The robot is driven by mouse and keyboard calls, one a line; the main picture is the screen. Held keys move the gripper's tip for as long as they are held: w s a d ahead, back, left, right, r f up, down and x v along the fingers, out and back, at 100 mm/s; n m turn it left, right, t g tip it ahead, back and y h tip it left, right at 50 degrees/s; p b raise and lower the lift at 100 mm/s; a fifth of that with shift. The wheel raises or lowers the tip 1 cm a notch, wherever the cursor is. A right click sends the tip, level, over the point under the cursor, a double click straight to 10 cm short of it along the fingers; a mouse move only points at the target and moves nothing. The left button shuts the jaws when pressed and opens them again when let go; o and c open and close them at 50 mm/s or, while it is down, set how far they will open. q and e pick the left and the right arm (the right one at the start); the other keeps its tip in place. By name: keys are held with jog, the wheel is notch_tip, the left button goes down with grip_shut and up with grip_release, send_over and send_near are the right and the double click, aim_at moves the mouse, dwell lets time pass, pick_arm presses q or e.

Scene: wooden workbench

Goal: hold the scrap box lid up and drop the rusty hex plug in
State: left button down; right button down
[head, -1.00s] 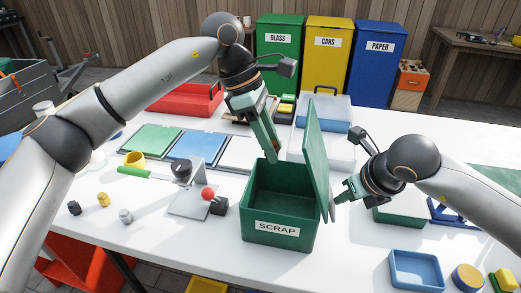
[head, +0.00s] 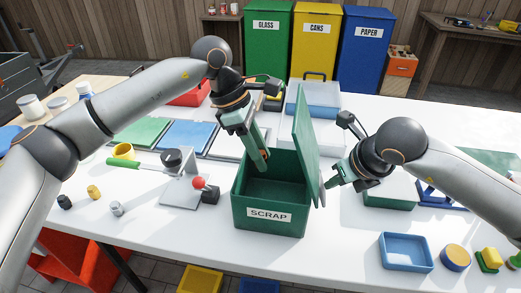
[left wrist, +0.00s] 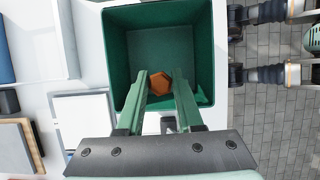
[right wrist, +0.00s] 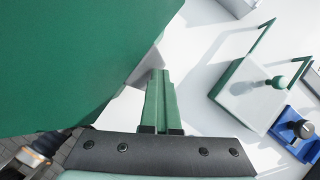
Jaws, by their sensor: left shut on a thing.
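The green scrap box (head: 268,215) stands on the white bench with its mouth open. Its green lid (head: 306,130) stands raised, nearly upright, on the box's right side. My left gripper (head: 262,158) points down at the box's back left part. It is shut on the orange-brown rusty hex plug (left wrist: 160,83), which shows between the fingertips over the box's opening in the left wrist view. My right gripper (head: 330,184) is shut, its fingers (right wrist: 160,88) together, at the outer side of the lid. I cannot tell whether it touches the lid.
A stand with a red ball (head: 199,183) is left of the box. A blue tray (head: 405,265) lies at the front right. Green and blue mats (head: 187,137) lie behind on the left. Glass, cans and paper bins stand beyond the bench.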

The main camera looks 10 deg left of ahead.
pick_arm(q)
jog(key=shift+c, duration=2.4)
grip_release()
pick_arm(e)
jog(key=shift+a, duration=0.1)
pick_arm(q)
jog(key=v, duration=1.2)
jog(key=shift+r, duration=0.15)
pick_arm(e)
jog(key=shift+r, duration=0.1)
pick_arm(q)
jog(key=shift+r+p, duration=1.7)
jog(key=shift+p, duration=0.1)
pick_arm(e)
notch_tip(320, 180, up, 7)
jog(key=shift+r, duration=0.2)
